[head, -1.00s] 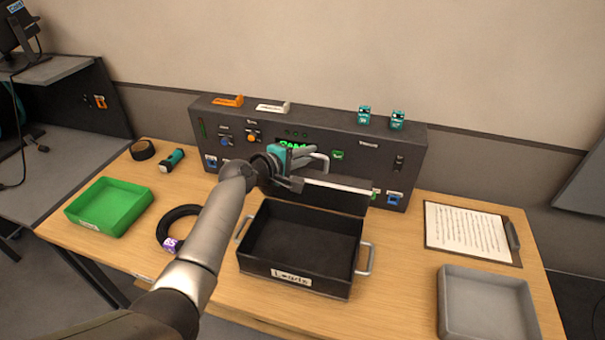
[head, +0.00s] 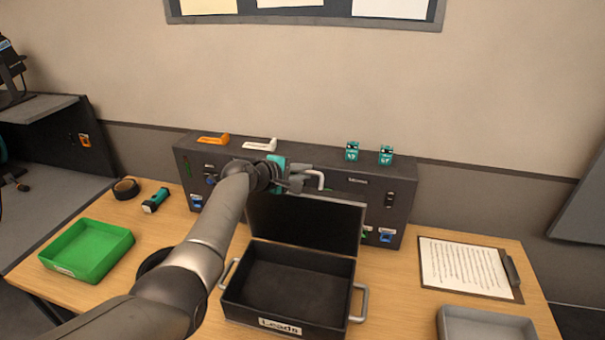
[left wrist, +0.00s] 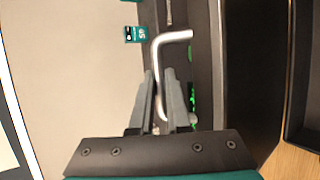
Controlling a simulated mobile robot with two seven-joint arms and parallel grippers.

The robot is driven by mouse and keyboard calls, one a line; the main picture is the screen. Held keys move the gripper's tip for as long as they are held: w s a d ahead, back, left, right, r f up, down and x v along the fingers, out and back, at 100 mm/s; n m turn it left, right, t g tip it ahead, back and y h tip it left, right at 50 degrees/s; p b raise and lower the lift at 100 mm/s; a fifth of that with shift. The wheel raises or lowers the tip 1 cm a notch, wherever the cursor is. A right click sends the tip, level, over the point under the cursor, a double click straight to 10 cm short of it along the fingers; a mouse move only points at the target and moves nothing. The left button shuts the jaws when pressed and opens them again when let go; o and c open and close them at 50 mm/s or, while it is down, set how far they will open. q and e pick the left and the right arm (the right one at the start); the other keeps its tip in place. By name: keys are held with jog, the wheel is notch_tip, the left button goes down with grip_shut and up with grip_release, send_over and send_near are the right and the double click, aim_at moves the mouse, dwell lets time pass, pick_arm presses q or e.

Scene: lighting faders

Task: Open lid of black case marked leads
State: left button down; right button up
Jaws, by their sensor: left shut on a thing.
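The black case (head: 303,270) marked "Leads" stands on the table, empty as far as I can see. Its lid (head: 310,222) stands up at the rear edge, roughly upright, with its dark inner face towards me. A silver lid handle (head: 319,176) is at the lid's top. My left gripper (head: 298,183) is shut on this handle. In the left wrist view, the handle (left wrist: 158,62) passes between the fingers of my left gripper (left wrist: 162,100). My right gripper is not in view.
A dark control panel (head: 402,180) stands close behind the lid. A green tray (head: 88,250), flashlight (head: 156,201) and tape roll (head: 125,188) are at left. A clipboard (head: 466,268) and grey tray (head: 485,325) are at right. Table between case and clipboard is clear.

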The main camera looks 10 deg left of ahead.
pick_arm(q)
jog(key=c, duration=1.2)
grip_release()
jog(key=shift+o, duration=0.2)
jog(key=shift+p+v, duration=0.45)
jog(key=shift+v, duration=0.35)
jog(key=p+v, duration=0.1)
jog(key=v, duration=1.2)
jog(key=shift+s+r+p, duration=0.15)
jog(key=shift+s+p, duration=0.1)
jog(key=shift+p, duration=0.1)
jog(key=shift+a, duration=0.1)
